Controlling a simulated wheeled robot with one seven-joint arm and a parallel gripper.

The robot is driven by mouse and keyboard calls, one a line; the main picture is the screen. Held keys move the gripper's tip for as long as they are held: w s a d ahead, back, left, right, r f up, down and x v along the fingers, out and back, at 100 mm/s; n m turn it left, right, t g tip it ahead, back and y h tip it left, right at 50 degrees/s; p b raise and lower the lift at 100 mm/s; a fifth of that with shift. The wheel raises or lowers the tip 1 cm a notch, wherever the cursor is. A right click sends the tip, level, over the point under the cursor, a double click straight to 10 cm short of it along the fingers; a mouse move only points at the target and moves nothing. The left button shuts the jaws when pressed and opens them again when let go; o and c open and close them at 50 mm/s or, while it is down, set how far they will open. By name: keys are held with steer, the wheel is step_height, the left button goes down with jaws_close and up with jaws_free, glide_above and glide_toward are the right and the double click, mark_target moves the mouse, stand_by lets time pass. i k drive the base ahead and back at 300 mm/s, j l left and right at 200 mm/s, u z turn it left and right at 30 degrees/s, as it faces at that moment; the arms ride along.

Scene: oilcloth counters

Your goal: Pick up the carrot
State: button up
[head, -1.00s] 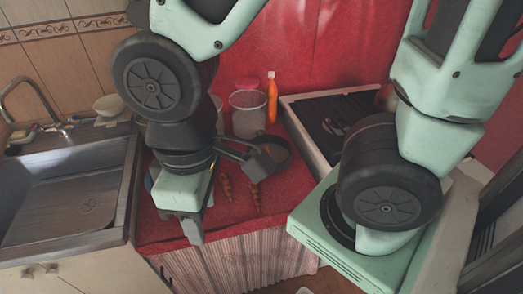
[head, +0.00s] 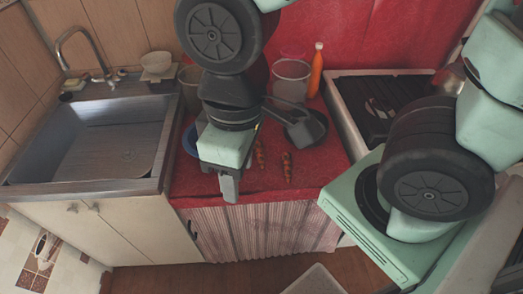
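Two slim orange-brown, carrot-like pieces lie on the red counter (head: 250,184) in the head view. One carrot (head: 259,153) is close to my gripper's body, and the other carrot (head: 287,167) lies to its right, nearer the front edge. My gripper (head: 266,165) is open, with one grey finger at the front left and the other at the back right. In the picture the carrots show between the fingers. Nothing appears held. I cannot tell how high the fingers are above the counter.
A dark round pan (head: 301,138) sits behind the right finger. A clear tub (head: 290,78) and an orange bottle (head: 316,70) stand at the back. A blue dish (head: 189,140) is partly hidden by my arm. The sink (head: 100,140) is left, the stove (head: 340,108) right.

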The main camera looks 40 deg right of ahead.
mark_target(259, 148)
steer(key=i+j+z, duration=0.15)
steer(key=z, duration=0.2)
steer(key=i+j+z, duration=0.1)
steer(key=j+z, duration=0.6)
steer(key=i+j, duration=0.05)
